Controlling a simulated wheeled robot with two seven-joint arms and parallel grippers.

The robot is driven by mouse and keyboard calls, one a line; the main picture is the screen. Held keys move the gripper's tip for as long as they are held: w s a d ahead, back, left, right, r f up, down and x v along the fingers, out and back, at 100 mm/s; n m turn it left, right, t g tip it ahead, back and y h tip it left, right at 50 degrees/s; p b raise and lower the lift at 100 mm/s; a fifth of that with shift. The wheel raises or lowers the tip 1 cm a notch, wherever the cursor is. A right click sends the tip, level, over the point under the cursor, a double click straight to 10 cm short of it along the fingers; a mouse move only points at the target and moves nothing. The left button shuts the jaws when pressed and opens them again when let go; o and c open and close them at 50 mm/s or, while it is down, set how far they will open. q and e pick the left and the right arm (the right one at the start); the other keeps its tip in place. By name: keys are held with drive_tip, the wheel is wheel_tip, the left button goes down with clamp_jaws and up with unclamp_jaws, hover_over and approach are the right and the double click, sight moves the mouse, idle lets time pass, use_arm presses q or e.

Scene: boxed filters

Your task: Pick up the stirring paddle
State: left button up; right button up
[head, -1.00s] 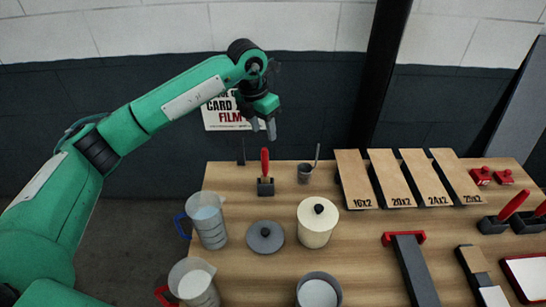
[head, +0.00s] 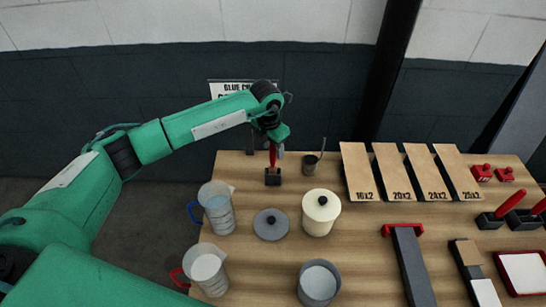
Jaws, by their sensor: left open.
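A red-handled tool (head: 273,157) stands upright in a dark block holder (head: 272,177) at the back left of the table. Its lower end is hidden in the holder. A thin grey stick (head: 322,146) leans in a small grey cup (head: 311,164) just to its right. Which of the two is the stirring paddle I cannot tell for certain. My left gripper (head: 275,150) is open and points down at the top of the red handle, its fingers beside or around it. It partly hides the handle. My right gripper is not in view.
Two measuring jugs (head: 216,208), a grey lid (head: 271,224), a lidded cream pot (head: 319,213) and an open grey pot (head: 318,285) stand in front. More red-handled tools (head: 511,202) stand at the right.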

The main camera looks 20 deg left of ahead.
sight(273, 163)
use_arm(q)
drive_tip(key=shift+w+d+f+p, duration=0.1)
drive_tip(key=shift+f+p, duration=0.2)
drive_tip(key=shift+f, duration=0.9)
clamp_jaws()
drive_tip(key=shift+r, duration=0.1)
